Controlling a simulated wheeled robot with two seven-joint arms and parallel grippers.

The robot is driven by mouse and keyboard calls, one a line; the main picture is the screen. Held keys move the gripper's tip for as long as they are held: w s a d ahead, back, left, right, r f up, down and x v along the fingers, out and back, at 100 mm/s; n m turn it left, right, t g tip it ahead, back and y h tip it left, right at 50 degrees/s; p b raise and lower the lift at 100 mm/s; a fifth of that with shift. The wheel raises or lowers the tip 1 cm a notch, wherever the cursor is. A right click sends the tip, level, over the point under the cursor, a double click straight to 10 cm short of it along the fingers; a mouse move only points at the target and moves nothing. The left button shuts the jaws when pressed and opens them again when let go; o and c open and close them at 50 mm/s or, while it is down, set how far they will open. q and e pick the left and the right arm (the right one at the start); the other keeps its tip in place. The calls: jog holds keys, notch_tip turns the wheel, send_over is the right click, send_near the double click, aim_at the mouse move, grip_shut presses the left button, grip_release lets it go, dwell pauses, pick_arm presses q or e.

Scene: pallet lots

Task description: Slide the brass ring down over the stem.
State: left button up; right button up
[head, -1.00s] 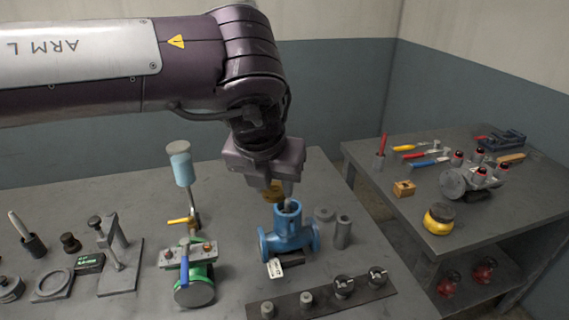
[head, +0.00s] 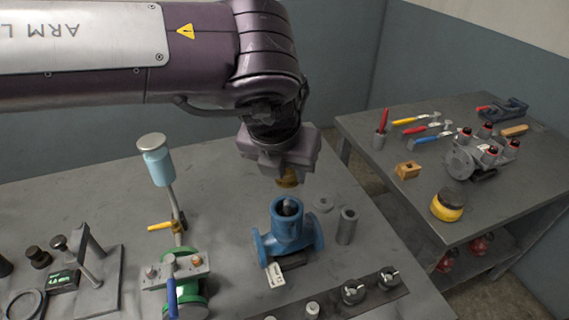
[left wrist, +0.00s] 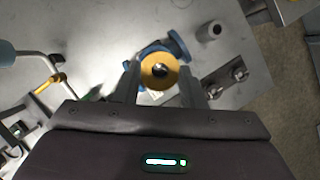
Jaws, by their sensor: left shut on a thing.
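My left gripper (head: 280,160) is shut on the brass ring (head: 288,179) and holds it above the blue valve body (head: 289,234). The grey stem (head: 288,207) stands upright in the valve's open top, and a gap shows between it and the ring. In the left wrist view the ring (left wrist: 148,69) sits between the two fingers (left wrist: 160,84), face to the camera. A grey tip shows within its dark hole, roughly centred. The blue valve (left wrist: 178,44) lies behind the ring and is partly hidden by it. My right gripper is not in view.
A dark strip with knobs (head: 353,291) lies in front. A side bench (head: 400,200) is at right.

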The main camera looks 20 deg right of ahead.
aim_at(287, 201)
pick_arm(q)
notch_tip(287, 201, down, 2)
jog(key=shift+f+b, duration=0.25)
jog(key=shift+b, duration=0.65)
jog(key=shift+w+f+b, duration=0.1)
jog(key=shift+f+b, duration=0.7)
jog(key=shift+f, duration=0.35)
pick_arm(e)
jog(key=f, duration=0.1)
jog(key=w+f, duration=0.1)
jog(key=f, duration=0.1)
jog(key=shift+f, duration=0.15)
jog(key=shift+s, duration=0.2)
pick_arm(q)
jog(key=shift+f+b, duration=0.8)
jog(key=shift+f, duration=0.5)
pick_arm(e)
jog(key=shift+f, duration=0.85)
pick_arm(q)
jog(key=o, duration=1.1)
